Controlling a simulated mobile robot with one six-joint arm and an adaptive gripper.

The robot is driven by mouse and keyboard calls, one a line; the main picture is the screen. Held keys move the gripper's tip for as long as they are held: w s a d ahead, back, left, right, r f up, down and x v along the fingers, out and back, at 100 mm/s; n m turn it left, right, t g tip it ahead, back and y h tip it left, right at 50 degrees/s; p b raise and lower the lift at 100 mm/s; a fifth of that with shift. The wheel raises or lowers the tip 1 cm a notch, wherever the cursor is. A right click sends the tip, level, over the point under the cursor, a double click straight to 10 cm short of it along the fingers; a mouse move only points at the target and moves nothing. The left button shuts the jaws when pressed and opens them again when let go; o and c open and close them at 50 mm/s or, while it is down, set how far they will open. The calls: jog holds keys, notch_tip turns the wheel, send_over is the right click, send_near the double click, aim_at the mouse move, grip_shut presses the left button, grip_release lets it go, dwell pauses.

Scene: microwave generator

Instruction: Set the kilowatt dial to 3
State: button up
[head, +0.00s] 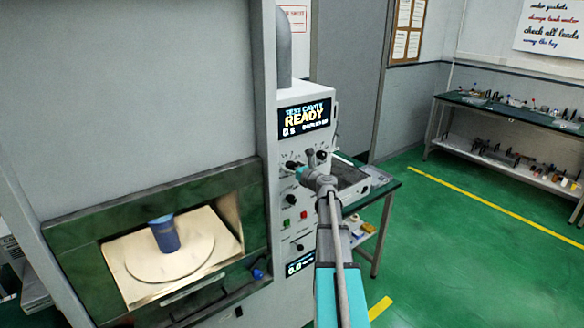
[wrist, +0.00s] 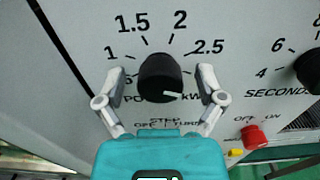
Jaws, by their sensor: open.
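The kilowatt dial (wrist: 160,78) is a round black knob on the light grey panel, at the centre of the wrist view. Its scale shows 1, 1.5, 2 and 2.5 around the top. Its white pointer mark is at the lower right, aimed right and slightly down, below 2.5. My gripper (wrist: 161,80) is open, with one finger on each side of the dial. A gap shows between each finger and the knob. The right finger covers the panel below 2.5, and no 3 mark can be seen. The left finger partly hides the lowest number.
A black seconds dial (wrist: 309,68) is to the right, and a red knob (wrist: 253,137) is below it. In the head view, the display (head: 304,116) reads READY. A blue cylinder (head: 164,233) stands in the open cavity at left. A bench (head: 500,108) stands far right.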

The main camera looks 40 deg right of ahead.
jog(key=shift+s, duration=0.15)
jog(key=s, duration=1.1)
jog(key=shift+s, duration=0.4)
jog(key=w+a+f+n+g+y+b, duration=0.1)
jog(key=a+f+n+g+y, duration=0.35)
jog(key=a+n, duration=0.7)
jog(key=w+a+f+n+g+y+b, duration=0.15)
jog(key=a+f+n+g, duration=0.5)
jog(key=a, duration=1.05)
jog(key=s+a+f+n+g+h, duration=0.3)
jog(key=s+a+f+n, duration=0.2)
jog(key=s+a+n, duration=0.2)
jog(key=s+a+f+n+g+h, duration=0.3)
jog(key=s+a+f+n+g, duration=0.1)
jog(key=s+a+n, duration=0.3)
jog(key=a+f+n, duration=0.1)
jog(key=a+n, duration=0.1)
jog(key=n, duration=0.2)
jog(key=shift+s+f+b, duration=0.15)
jog(key=shift+f+b, duration=0.2)
jog(key=shift+f, duration=0.05)
jog(key=shift+d, duration=0.1)
